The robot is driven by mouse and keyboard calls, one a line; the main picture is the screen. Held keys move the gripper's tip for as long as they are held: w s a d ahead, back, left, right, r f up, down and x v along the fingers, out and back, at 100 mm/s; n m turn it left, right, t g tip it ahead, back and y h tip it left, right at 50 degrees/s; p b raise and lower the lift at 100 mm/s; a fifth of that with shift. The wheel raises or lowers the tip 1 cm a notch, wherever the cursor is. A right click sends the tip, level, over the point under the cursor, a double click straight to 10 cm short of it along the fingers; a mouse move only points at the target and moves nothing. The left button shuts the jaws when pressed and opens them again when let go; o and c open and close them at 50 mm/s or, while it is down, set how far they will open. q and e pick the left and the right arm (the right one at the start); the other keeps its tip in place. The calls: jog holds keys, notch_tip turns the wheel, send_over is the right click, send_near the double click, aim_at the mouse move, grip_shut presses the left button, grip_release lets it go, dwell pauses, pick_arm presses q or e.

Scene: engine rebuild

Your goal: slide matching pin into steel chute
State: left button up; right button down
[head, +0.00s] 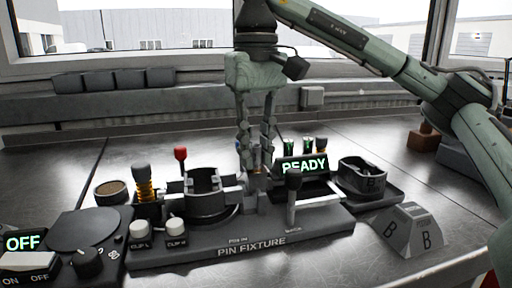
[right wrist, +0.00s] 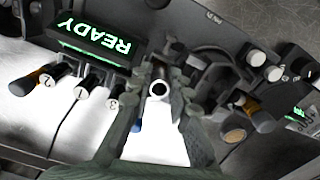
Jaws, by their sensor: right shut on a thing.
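My right gripper (head: 256,165) reaches straight down over the middle of the pin fixture (head: 290,240), its fingers close together. In the right wrist view the gripper (right wrist: 160,105) is shut on a small steel pin (right wrist: 160,89), whose round hollow end shows between the fingertips. In the head view the fingers mostly hide the pin. A grey upright piece (head: 263,198) stands just below the fingertips; I cannot tell whether it is the steel chute or whether the pin touches it. My left gripper is not in view.
A lit READY display (head: 304,166) stands close right of the gripper, with several numbered holders (right wrist: 82,92) behind it. A round clamp (head: 205,190) and red-knobbed lever (head: 181,154) are left.

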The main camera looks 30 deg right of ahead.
dwell(0.3)
jog(key=c, duration=1.3)
grip_release()
jog(key=shift+c, duration=0.2)
jog(key=shift+o, duration=0.2)
jog(key=o, duration=0.3)
jog(key=shift+o, duration=0.2)
jog(key=shift+r, duration=0.1)
jog(key=shift+r+p, duration=0.7)
jog(key=shift+r, duration=3.25)
jog(key=shift+f, duration=0.1)
